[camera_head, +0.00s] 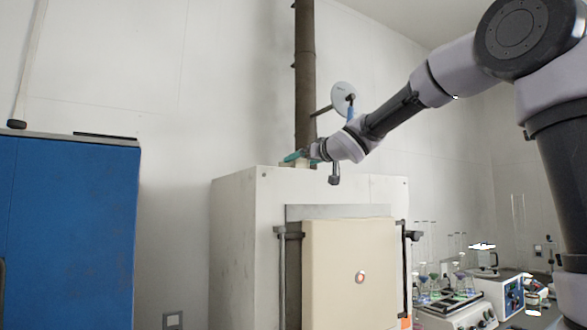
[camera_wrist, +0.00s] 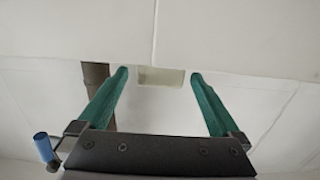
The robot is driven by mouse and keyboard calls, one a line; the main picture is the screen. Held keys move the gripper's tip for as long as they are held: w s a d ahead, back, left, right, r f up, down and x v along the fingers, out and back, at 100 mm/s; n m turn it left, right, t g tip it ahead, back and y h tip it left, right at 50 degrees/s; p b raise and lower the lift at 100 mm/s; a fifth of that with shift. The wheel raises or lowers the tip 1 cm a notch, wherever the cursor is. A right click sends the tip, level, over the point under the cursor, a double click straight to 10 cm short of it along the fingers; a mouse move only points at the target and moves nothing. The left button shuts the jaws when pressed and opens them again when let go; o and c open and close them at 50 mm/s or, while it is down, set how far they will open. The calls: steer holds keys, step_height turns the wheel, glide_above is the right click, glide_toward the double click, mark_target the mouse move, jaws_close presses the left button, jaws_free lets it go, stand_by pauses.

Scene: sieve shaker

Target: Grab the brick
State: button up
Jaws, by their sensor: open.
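A pale cream brick (camera_wrist: 160,77) shows in the wrist view, between and slightly beyond the tips of my two green fingers. My gripper (camera_wrist: 160,74) is open, with clear space on both sides of the brick. In the head view my gripper (camera_head: 293,157) is stretched out over the top of the large white furnace (camera_head: 240,215). A small pale patch of the brick (camera_head: 301,164) shows just below the fingers, partly hidden by them.
A dark vertical pipe (camera_head: 305,75) rises behind my gripper, and it also shows left of the brick in the wrist view (camera_wrist: 96,76). A blue cabinet (camera_head: 68,230) stands left. Glassware and instruments (camera_head: 460,285) crowd the bench at lower right.

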steer(key=shift+x, duration=2.9)
steer(key=shift+r, duration=0.2)
steer(key=c, duration=1.4)
jaws_close()
steer(key=shift+r, duration=0.15)
